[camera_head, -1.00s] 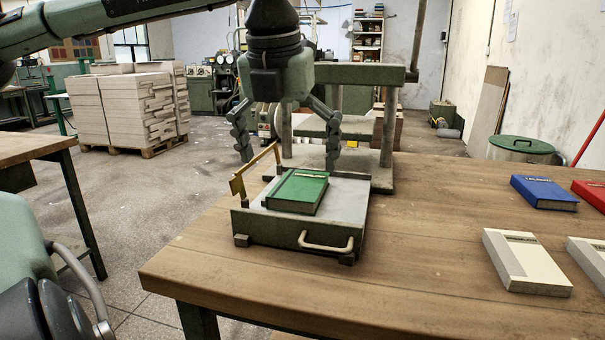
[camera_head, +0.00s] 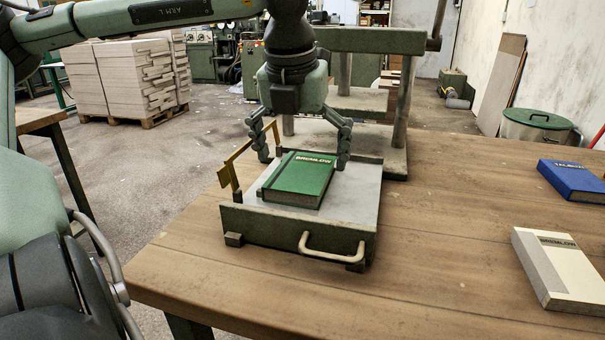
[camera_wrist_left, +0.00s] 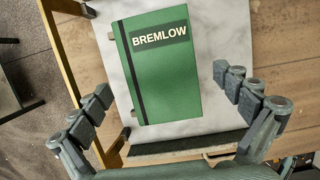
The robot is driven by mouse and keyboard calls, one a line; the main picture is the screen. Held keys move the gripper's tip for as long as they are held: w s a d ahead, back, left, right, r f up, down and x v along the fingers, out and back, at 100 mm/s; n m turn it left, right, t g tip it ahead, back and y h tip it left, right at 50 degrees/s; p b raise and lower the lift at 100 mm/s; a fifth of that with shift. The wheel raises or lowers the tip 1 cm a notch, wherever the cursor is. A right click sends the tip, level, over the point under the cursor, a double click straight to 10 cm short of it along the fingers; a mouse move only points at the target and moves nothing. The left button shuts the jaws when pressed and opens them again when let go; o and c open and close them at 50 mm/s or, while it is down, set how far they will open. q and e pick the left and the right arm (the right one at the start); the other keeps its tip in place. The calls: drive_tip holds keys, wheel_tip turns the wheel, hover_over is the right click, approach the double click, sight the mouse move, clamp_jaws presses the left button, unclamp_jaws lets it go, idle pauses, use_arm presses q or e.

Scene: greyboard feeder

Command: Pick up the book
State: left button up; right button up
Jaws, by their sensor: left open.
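The green book (camera_head: 300,180) with "BREMLOW" on its cover lies flat on the pale bed of a tray-like feeder (camera_head: 290,222) on the wooden table. My left gripper (camera_head: 303,160) is open and empty above the far part of the book, its fingers spread to either side. In the left wrist view the green book (camera_wrist_left: 160,70) lies ahead of and between the open fingers (camera_wrist_left: 158,98), with a gap on both sides and no contact visible. My right gripper is not in view.
A brass-coloured rail (camera_head: 230,172) stands along the feeder's left side. A press-like frame (camera_head: 372,40) rises just behind. A blue book (camera_head: 573,180) and a grey-white book (camera_head: 560,268) lie on the table at right. The table between them and the feeder is clear.

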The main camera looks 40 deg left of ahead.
use_arm(q)
drive_tip(key=shift+w+a+f, duration=0.1)
drive_tip(key=shift+w+f, duration=0.05)
drive_tip(key=shift+f, duration=0.5)
drive_tip(key=c, duration=1.3)
drive_tip(key=shift+c, duration=0.5)
drive_tip(key=shift+r, duration=0.2)
